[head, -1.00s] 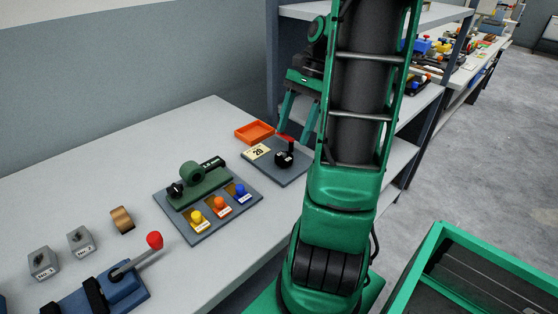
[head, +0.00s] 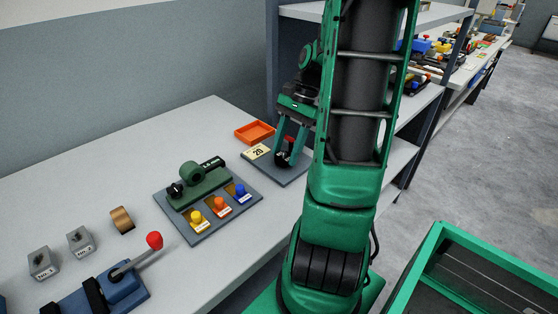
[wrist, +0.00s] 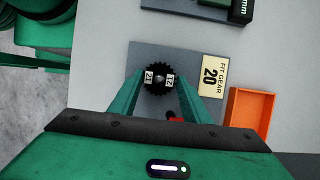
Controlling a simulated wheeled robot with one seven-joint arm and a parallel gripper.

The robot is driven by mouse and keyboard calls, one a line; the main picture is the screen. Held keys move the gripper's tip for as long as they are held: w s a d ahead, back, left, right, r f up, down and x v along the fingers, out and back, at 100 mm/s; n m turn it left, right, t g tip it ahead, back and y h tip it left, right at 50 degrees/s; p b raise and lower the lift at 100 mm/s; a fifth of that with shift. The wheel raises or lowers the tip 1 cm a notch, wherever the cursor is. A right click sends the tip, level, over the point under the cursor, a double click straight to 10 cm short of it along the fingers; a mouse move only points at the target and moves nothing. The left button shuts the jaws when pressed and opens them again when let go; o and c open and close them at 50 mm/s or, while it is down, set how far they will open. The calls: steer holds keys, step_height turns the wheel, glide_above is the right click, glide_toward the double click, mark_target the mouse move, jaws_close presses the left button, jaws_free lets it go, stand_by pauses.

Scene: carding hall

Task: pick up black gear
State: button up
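The black gear (wrist: 160,86) is a small toothed disc with white number tags and a grey hub. It sits on a grey plate (wrist: 205,55) at the far end of the bench. In the head view the gear (head: 282,160) shows partly behind a finger. My gripper (wrist: 161,82) is open, with one green finger on each side of the gear; I see no clear contact. In the head view my gripper (head: 290,158) reaches down over the plate. A red knob (wrist: 175,117) stands beside the gear, between the fingers.
A "FIT GEAR 20" card (wrist: 213,75) lies on the plate, and an orange tray (wrist: 250,112) stands beside it. A green fixture with coloured knobs (head: 208,185) stands nearer on the bench. A shelf rack (head: 412,110) rises close behind my arm.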

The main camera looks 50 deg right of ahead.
steer(key=c, duration=0.7)
steer(key=shift+o, duration=0.2)
steer(key=shift+r, duration=0.8)
step_height(320, 180, up, 3)
steer(key=shift+f, duration=0.2)
steer(key=s+a+r, duration=0.7)
steer(key=a+r, duration=0.2)
steer(key=r, duration=0.1)
steer(key=shift+s+r, duration=0.2)
steer(key=shift+r, duration=0.2)
